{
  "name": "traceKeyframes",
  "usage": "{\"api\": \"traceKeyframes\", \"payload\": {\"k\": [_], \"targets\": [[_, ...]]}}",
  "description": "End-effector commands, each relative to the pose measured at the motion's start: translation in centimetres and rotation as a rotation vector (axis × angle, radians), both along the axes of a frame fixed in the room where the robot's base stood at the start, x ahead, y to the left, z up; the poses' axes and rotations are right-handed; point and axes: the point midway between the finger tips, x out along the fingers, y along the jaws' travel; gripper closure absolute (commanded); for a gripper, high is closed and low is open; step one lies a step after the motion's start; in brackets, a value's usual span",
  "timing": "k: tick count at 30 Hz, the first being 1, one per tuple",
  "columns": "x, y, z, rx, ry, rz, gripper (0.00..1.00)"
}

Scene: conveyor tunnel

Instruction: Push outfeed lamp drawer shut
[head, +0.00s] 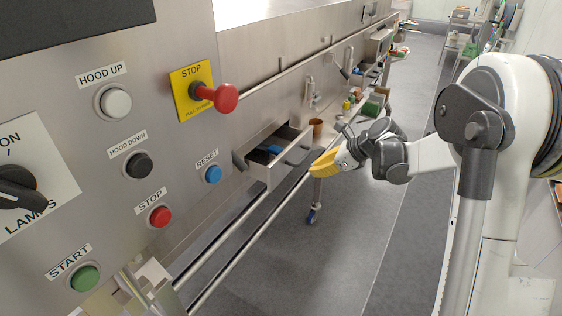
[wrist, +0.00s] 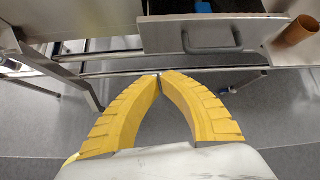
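A steel drawer (head: 277,172) stands pulled out from the panel wall in the middle of the head view, with blue items (head: 270,149) inside. I see no label on it. In the wrist view a drawer front (wrist: 163,37) with a dark bar handle (wrist: 212,50) is at the top, just beyond my fingers, and a bit of blue shows above it. My gripper (head: 316,169) has yellow curved fingers and is just right of the drawer front in the head view. Contact with the drawer is not visible.
A rail (head: 240,228) runs below the drawer along the machine. The red STOP knob (head: 222,98) protrudes nearby. The aisle floor is clear.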

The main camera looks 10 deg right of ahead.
Motion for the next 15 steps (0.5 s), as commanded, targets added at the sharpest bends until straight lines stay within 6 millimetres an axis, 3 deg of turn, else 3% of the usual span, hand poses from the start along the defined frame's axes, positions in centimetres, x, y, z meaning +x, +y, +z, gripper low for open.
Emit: {"api": "traceKeyframes", "payload": {"k": [7,15], "targets": [[1.7,-0.6,-1.7,0.106,0.061,-0.086,1.0],[3.8,1.9,-5.0,0.105,0.06,-0.083,1.0]]}}
